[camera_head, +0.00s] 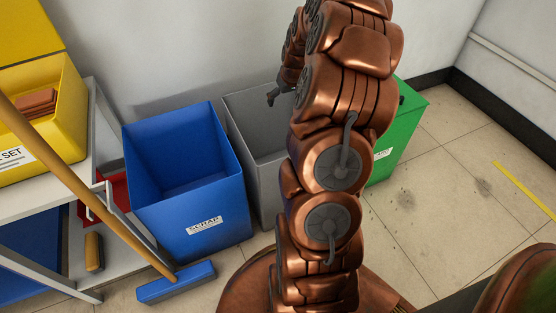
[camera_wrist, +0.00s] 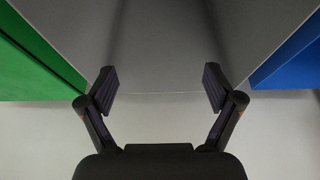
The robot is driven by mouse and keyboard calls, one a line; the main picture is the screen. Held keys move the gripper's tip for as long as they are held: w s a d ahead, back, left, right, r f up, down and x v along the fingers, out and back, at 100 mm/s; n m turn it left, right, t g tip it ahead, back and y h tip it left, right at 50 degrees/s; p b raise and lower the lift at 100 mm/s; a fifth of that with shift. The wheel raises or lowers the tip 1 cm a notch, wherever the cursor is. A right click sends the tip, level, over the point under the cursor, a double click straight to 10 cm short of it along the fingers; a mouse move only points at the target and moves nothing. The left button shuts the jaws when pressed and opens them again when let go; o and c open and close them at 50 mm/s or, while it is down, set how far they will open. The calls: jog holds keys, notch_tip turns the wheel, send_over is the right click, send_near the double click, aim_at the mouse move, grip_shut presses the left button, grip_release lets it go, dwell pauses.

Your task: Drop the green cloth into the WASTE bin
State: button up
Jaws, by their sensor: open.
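No green cloth shows in either view. In the head view a grey bin (camera_head: 243,118) stands between a blue bin (camera_head: 190,175) labelled SCRAP and a green bin (camera_head: 403,122). My arm covers much of the grey bin and part of the green one, and I cannot read WASTE on any label. My gripper (camera_wrist: 160,88) is open with nothing between its fingers. In the wrist view it is over the grey bin (camera_wrist: 165,40), with green on the left and blue on the right. In the head view a dark finger (camera_head: 273,96) shows beside my arm.
A shelf (camera_head: 35,205) with a yellow box (camera_head: 45,115) stands at the left. A broom (camera_head: 85,190) leans there, its blue head (camera_head: 177,283) on the floor before the blue bin. The wall is close behind the bins. Floor at the right is clear.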

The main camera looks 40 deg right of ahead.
jog(key=v, duration=1.1)
jog(key=shift+s+r, duration=0.2)
jog(key=shift+r, duration=0.1)
jog(key=shift+a, duration=0.15)
jog(key=s+a+r+n+g+y+p, duration=0.1)
jog(key=s+a+r+p, duration=0.2)
jog(key=a+r+p, duration=0.7)
jog(key=s+a+r+n+g+y+p, duration=0.1)
jog(key=s+a+r+p, duration=0.1)
jog(key=a+r+p, duration=0.75)
jog(key=s+a+r+n+g+p, duration=0.1)
jog(key=s+a+r+g+p, duration=0.1)
jog(key=s+a+r+p, duration=0.6)
jog(key=s+a+r+g+p, duration=0.1)
jog(key=s+a+r+p, duration=0.6)
jog(key=s, duration=0.5)
jog(key=shift+s+a+r+n+g+h+p, duration=0.3)
jog(key=shift+s+a+r+n+g+p, duration=0.15)
jog(key=shift+a, duration=0.4)
jog(key=shift+s+a+r, duration=0.1)
jog(key=shift+s+r, duration=0.05)
jog(key=shift+s, duration=0.25)
